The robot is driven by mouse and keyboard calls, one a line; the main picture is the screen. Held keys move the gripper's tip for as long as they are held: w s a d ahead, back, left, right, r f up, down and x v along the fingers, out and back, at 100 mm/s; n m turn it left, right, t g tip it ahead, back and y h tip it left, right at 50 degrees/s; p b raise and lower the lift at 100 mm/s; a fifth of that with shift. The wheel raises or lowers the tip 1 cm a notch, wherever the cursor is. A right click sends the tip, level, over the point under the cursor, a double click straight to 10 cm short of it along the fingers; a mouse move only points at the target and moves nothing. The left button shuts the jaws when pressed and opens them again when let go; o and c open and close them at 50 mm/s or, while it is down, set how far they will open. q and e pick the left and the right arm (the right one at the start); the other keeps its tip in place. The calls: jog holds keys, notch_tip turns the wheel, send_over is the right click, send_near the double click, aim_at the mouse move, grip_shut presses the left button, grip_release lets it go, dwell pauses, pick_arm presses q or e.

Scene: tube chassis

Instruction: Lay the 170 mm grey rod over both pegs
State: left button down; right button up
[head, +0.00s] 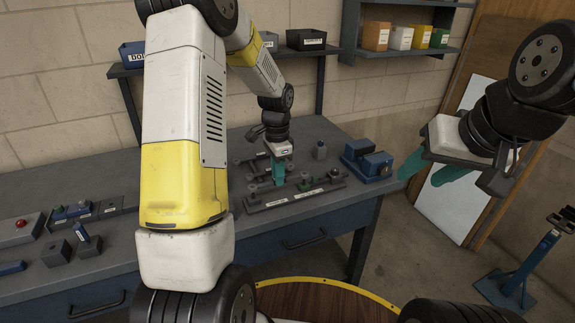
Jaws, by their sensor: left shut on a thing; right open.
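My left gripper (279,170) reaches down over the workbench, its teal fingers pointing down among the grey parts of the tube chassis fixture. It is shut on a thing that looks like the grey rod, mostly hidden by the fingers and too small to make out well. The fixture's front labelled rail (297,196) lies just below the fingertips, with small grey uprights and green bits on it. I cannot tell which uprights are the two pegs, nor whether the rod touches them. My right gripper (432,170) is open and empty, in the air right of the bench.
A blue vise (367,160) stands at the bench's right end, near a small grey block (320,150). A red-button box (21,228) and several small blocks lie at the left. Bins (376,36) sit on a wall shelf. The bench middle is partly hidden behind my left arm.

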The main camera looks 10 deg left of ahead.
pick_arm(q)
jog(key=shift+f, duration=0.2)
jog(key=shift+f, duration=1.25)
jog(key=shift+r, duration=0.1)
jog(key=shift+r, duration=1.2)
jog(key=shift+f, duration=0.3)
jog(key=shift+f, duration=1)
jog(key=shift+r, duration=0.1)
jog(key=shift+r, duration=1.2)
jog(key=shift+f, duration=0.25)
